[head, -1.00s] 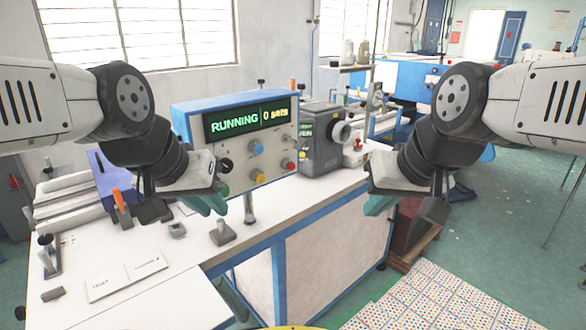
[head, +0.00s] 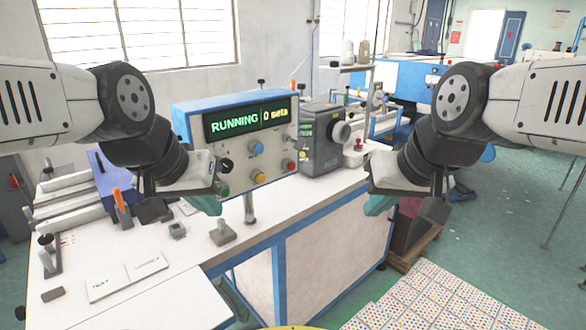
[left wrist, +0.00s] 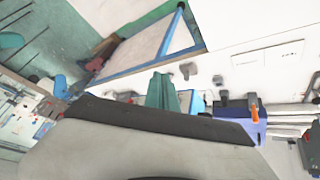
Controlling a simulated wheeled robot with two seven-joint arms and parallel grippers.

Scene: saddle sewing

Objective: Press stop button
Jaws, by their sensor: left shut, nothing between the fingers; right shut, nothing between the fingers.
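The blue-framed control box (head: 240,143) stands on the white table, its display (head: 247,117) reading RUNNING and 0 sets. A red button (head: 290,166) sits at the lower right of its front, beside a yellow one (head: 259,177) and a green one (head: 222,190). A small red-topped part (head: 358,145) stands further right by the grey machine. I see no readable label for stop. My left gripper (head: 208,205) is shut and empty, in front of the box's lower left in this view. It also shows in the left wrist view (left wrist: 162,92). My right gripper (head: 379,204) is shut and empty, right of the box, touching nothing.
The white table (head: 190,260) holds a white card (head: 127,276), small grey blocks and a post (head: 249,208) below the box. A grey machine (head: 322,138) stands right of the box. A blue and grey fixture (head: 103,182) is at the left.

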